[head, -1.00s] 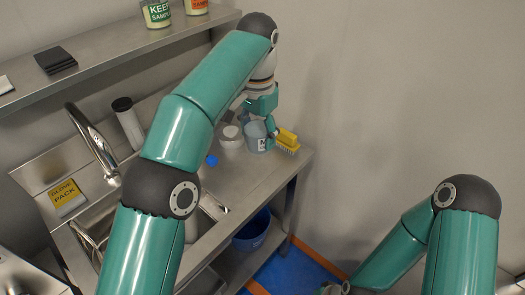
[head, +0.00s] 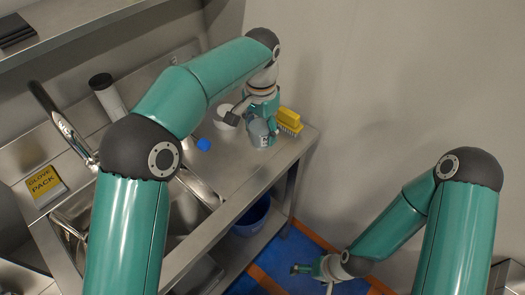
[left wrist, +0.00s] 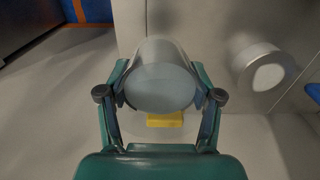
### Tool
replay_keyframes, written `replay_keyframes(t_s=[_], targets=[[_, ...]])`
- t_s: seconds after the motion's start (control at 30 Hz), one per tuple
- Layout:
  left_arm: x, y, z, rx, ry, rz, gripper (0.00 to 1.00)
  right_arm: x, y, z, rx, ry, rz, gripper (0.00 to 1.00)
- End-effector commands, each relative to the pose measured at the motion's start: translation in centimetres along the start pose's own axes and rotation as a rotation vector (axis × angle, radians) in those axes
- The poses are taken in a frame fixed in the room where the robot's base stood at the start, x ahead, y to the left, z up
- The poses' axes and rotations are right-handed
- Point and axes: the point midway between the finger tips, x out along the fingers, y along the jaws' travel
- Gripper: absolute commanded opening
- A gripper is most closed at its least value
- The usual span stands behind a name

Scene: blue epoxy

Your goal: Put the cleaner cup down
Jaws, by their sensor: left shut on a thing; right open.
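The cleaner cup, a grey-blue cup (head: 258,133), is at the right end of the steel counter (head: 240,171), near its front edge. My left gripper (head: 262,128) is shut on it, with a finger on each side in the left wrist view (left wrist: 160,95). The cup (left wrist: 160,85) fills the space between the fingers there. Whether its base touches the counter cannot be told. My right gripper (head: 312,270) is open and low over the floor, away from the counter.
A white cup (head: 223,117) stands left of the held cup. A yellow brush (head: 290,120) lies close behind it to the right, by the wall. A blue cap (head: 203,144) lies further left, near the sink.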

Motion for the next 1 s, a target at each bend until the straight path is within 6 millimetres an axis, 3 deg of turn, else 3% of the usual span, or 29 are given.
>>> replay_keyframes(t_s=[0.1, 0.27, 0.53, 0.8, 0.83, 1.0], targets=[[1.8, 0.0, 0.1, 0.000, -0.001, 0.000, 0.00, 0.1, 0.0, 0.0, 0.000, 0.001, 0.000, 0.94], [2.9, -0.1, 0.1, -0.001, 0.000, -0.001, 0.00, 0.1, 0.0, 0.0, 0.000, 0.001, 0.000, 0.94], [6.3, -0.1, 0.1, -0.001, -0.002, 0.000, 0.00, 0.0, 0.0, 0.0, 0.000, 0.001, 0.000, 0.94], [7.0, 0.0, 0.1, -0.001, -0.001, 0.000, 0.00, 0.0, 0.0, 0.0, 0.000, 0.001, 0.000, 0.94], [7.1, 0.0, 0.1, 0.000, -0.002, 0.001, 0.66, 0.1, 0.0, 0.0, 0.000, 0.001, 0.000, 0.94], [7.1, 0.0, 0.1, 0.000, -0.002, 0.001, 0.94, 0.1, 0.0, 0.0, 0.000, 0.001, 0.000, 0.94]])
